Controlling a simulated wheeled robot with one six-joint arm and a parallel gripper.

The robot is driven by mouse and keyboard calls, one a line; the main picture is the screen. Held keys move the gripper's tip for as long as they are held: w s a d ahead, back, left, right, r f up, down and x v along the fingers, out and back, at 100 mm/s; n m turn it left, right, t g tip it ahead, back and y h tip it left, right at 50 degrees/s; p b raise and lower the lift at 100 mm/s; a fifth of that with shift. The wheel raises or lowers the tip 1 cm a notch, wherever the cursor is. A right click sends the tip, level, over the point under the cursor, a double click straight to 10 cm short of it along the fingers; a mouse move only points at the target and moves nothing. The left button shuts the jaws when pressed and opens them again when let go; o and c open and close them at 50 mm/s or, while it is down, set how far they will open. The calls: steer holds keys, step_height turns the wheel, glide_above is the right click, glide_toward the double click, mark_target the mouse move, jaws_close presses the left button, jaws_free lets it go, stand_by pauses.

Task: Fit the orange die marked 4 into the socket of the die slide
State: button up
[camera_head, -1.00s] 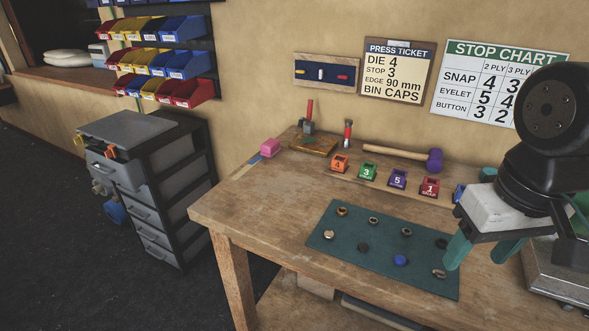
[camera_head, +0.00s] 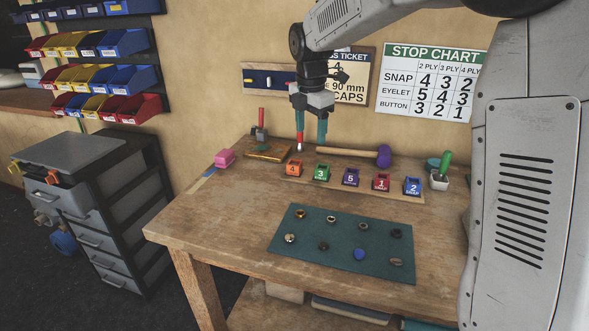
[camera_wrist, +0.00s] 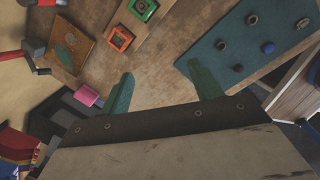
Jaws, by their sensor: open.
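The orange die marked 4 (camera_head: 292,169) sits at the left end of a row of dies on a wooden strip at the back of the bench. It also shows in the wrist view (camera_wrist: 120,38), above and left of the fingers. My gripper (camera_head: 311,132) is open and empty, with its two teal fingers pointing down above the back of the bench, near the orange die and apart from it. In the wrist view, the fingers (camera_wrist: 163,88) have nothing between them. I cannot make out the die slide or its socket; my arm covers the right end of the bench.
Green (camera_head: 321,173), purple (camera_head: 350,178), red (camera_head: 381,183) and blue (camera_head: 412,187) dies stand right of the orange one. A purple-headed mallet (camera_head: 383,156) lies behind. A red-handled tool (camera_head: 300,134) is close to my fingers. A teal mat (camera_head: 345,262) holds small parts.

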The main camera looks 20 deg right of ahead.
mark_target(295, 165)
steer(key=w+f+n, duration=0.2)
steer(key=w, duration=0.1)
steer(key=w+a+f+n, duration=0.1)
steer(key=w+f+n, duration=0.1)
steer(key=w, duration=0.1)
steer(key=w+f+n, duration=0.2)
steer(key=w+f, duration=0.1)
steer(key=w, duration=0.1)
steer(key=shift+a, duration=0.25)
steer(key=f, duration=0.1)
steer(key=w+f+n, duration=0.1)
steer(key=f, duration=0.1)
steer(key=shift+w, duration=0.1)
steer(key=f, duration=0.5)
steer(key=shift+d+f, duration=0.3)
steer(key=shift+d, duration=0.05)
steer(key=shift+w+r, duration=0.1)
steer(key=c, duration=1.2)
